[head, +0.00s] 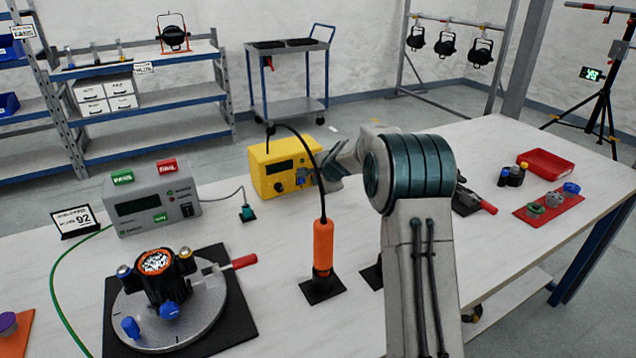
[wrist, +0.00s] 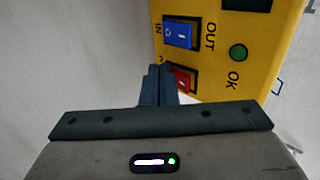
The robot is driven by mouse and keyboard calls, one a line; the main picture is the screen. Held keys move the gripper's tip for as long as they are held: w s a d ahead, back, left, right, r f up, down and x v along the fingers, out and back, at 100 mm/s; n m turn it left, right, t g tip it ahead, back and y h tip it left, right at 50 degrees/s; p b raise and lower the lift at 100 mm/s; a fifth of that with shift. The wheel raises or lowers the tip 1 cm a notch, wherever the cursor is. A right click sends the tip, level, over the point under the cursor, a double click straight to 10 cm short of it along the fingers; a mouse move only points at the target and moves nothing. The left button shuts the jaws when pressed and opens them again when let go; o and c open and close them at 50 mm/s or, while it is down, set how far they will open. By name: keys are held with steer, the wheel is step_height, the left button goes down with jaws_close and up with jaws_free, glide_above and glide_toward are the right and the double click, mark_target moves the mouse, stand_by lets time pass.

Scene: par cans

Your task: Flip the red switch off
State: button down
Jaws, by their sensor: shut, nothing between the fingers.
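The yellow box (head: 270,160) stands on the table in the head view, left of my arm; its front face also shows in the wrist view (wrist: 215,75). The red switch (wrist: 184,77) sits on that face, below a blue rocker switch (wrist: 179,33). My gripper (wrist: 158,70) is shut and empty, its fingertips just left of the red switch and partly covering it. I cannot tell whether they touch it, nor which way the switch is tipped.
A green light (wrist: 238,53) marked OK is right of the switches. In the head view, a grey tester (head: 152,200) stands left of the box. An orange-handled tool (head: 323,245) stands upright in front, its cable running up to the box. A round turntable fixture (head: 200,310) is front left.

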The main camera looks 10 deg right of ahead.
steer(key=shift+r, duration=0.15)
steer(key=shift+r+p, duration=0.6)
steer(key=shift+r, duration=0.1)
steer(key=s+b, duration=0.1)
steer(key=s+d+f+b, duration=0.1)
steer(key=s+b, duration=0.1)
steer(key=shift+s+d+f+b, duration=0.2)
steer(key=shift+s+b, duration=0.1)
steer(key=s+f+v, duration=0.1)
steer(key=v, duration=0.9)
steer(key=shift+s+d, duration=0.2)
steer(key=shift+p, duration=0.3)
steer(key=w+r+p, duration=0.1)
steer(key=p, duration=0.2)
steer(key=d+r+p, duration=0.1)
steer(key=p, duration=0.3)
steer(key=shift+w+g, duration=0.3)
steer(key=shift+w, duration=0.1)
